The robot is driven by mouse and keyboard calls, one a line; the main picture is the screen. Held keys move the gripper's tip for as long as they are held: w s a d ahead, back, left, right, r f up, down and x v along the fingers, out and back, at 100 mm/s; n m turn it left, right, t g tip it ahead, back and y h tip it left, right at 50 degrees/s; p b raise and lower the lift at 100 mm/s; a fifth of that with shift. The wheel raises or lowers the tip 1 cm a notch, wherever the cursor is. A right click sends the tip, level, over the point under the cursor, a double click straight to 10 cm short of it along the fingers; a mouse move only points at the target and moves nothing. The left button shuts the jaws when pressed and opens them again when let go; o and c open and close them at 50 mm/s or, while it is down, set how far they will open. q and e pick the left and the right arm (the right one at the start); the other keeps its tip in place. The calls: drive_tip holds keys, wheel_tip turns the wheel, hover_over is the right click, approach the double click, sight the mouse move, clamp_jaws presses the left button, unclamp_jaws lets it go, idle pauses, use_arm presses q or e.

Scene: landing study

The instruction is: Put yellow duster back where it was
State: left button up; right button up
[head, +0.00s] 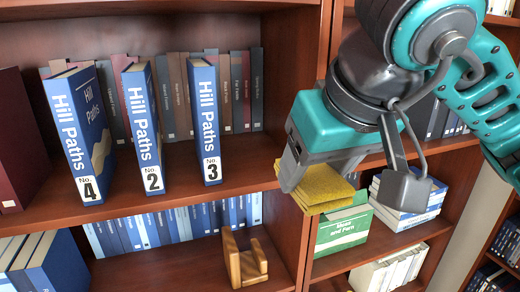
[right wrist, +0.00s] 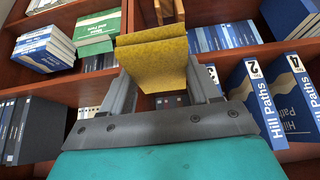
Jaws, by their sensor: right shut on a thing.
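The yellow duster (head: 327,190) hangs folded from my right gripper (head: 340,178), in front of the upright post between the two shelf bays. It also shows in the right wrist view (right wrist: 152,55), lying across the ends of the two fingers. The right gripper is shut on the duster. In the head view the duster overlaps the top of a green book stack (head: 342,232); I cannot tell whether they touch. My left gripper is not in view.
Blue Hill Paths volumes No. 4 (head: 78,135), No. 2 (head: 143,130) and No. 3 (head: 204,120) stand on the upper shelf, with bare board beside them. A wooden holder (head: 244,262) stands on the lower shelf. White-and-blue books (head: 408,200) lie stacked at right.

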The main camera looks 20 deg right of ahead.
drive_tip(key=shift+w+r, duration=0.3)
drive_tip(key=w+f, duration=0.1)
drive_tip(key=w, duration=0.5)
drive_tip(key=w+p, duration=0.1)
drive_tip(key=w, duration=0.5)
drive_tip(key=w+f+p, duration=0.1)
drive_tip(key=w, duration=0.5)
drive_tip(key=shift+w+a+f, duration=0.3)
drive_tip(key=shift+w, duration=0.1)
wheel_tip(320, 180, down, 4)
drive_tip(key=shift+r, duration=0.15)
drive_tip(key=shift+w+f, duration=0.2)
drive_tip(key=shift+f, duration=0.25)
